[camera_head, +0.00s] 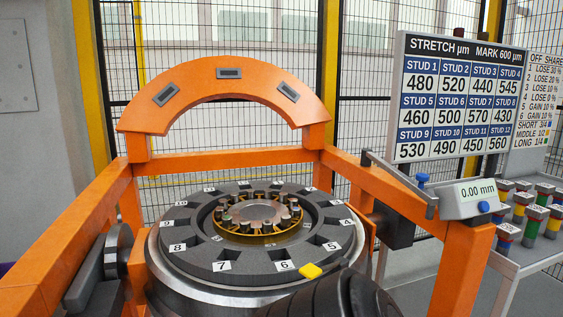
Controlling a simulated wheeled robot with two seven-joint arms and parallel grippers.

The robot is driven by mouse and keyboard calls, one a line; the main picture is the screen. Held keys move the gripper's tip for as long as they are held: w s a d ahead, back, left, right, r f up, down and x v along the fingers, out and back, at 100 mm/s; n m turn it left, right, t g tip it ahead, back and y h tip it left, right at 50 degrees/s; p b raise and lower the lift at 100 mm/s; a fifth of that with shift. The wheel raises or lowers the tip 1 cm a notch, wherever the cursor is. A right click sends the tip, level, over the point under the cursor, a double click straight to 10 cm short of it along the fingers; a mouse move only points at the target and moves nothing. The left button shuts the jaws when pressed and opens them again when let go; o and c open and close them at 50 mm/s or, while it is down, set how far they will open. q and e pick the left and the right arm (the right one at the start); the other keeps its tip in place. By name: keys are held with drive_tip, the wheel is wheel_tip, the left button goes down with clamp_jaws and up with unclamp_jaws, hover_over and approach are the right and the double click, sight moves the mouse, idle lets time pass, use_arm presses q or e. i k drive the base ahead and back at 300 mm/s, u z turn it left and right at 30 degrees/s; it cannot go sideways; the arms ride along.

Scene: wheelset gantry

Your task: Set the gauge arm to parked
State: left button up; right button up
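The gauge arm (400,182) is a grey bar on the right orange rail. It slopes from an upturned far end down to a near end beside the gauge box (468,198), which reads 0.00 mm and has a blue button. A blue knob (422,178) shows just behind the bar. The bar lies along the rail, outside the round dark ring. I cannot tell from this view whether that is its parked position. Neither gripper can be made out. A dark rounded part at the bottom centre covers the ring's near edge.
The dark ring (222,267) has numbered pockets around a hub with several studs. An orange arch (228,88) stands behind. A stretch board (455,100) and a table (512,262) with several coloured pieces are at right.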

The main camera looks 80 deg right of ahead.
sight(368, 156)
drive_tip(key=k, duration=0.95)
drive_tip(key=z, duration=0.55)
